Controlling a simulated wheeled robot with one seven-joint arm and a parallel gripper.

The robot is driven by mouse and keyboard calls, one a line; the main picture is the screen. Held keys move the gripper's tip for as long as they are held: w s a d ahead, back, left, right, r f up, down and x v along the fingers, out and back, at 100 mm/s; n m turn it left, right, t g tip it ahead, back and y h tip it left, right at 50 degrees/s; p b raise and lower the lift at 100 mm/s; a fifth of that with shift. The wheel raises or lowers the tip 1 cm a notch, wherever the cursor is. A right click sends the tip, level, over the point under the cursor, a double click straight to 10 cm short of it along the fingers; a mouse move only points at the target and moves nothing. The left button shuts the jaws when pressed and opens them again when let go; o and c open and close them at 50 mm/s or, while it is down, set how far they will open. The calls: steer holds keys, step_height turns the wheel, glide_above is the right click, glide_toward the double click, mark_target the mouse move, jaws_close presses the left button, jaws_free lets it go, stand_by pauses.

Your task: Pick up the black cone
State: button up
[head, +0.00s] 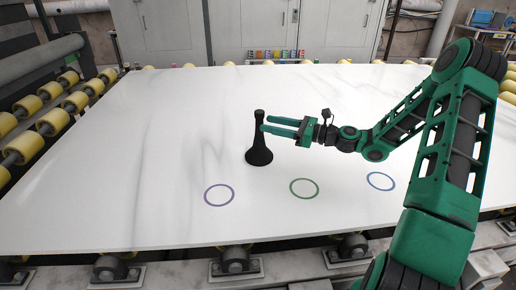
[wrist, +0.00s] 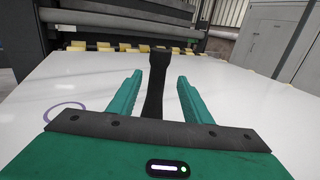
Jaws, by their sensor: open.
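The black cone (head: 259,153) stands upright on the white stone slab (head: 190,120), near the slab's middle in the head view. It has a wide base and a narrow neck with a knobbed top. My gripper (head: 266,123) is level at the height of the cone's neck, coming from the right. In the wrist view the cone (wrist: 155,85) stands between the two green fingers (wrist: 154,80), with a gap showing on each side. The fingers are open and not closed on it. The cone's base is hidden behind my gripper body in the wrist view.
Three rings are marked on the slab in front of the cone: purple (head: 219,195), green (head: 304,188) and blue (head: 381,181). Rollers with yellow sleeves (head: 25,147) line the left edge. Grey cabinets (head: 160,30) stand behind. The slab's left part is clear.

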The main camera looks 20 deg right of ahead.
steer(key=x, duration=0.8)
steer(key=shift+a+f, duration=0.4)
steer(key=shift+c, duration=0.7)
jaws_close()
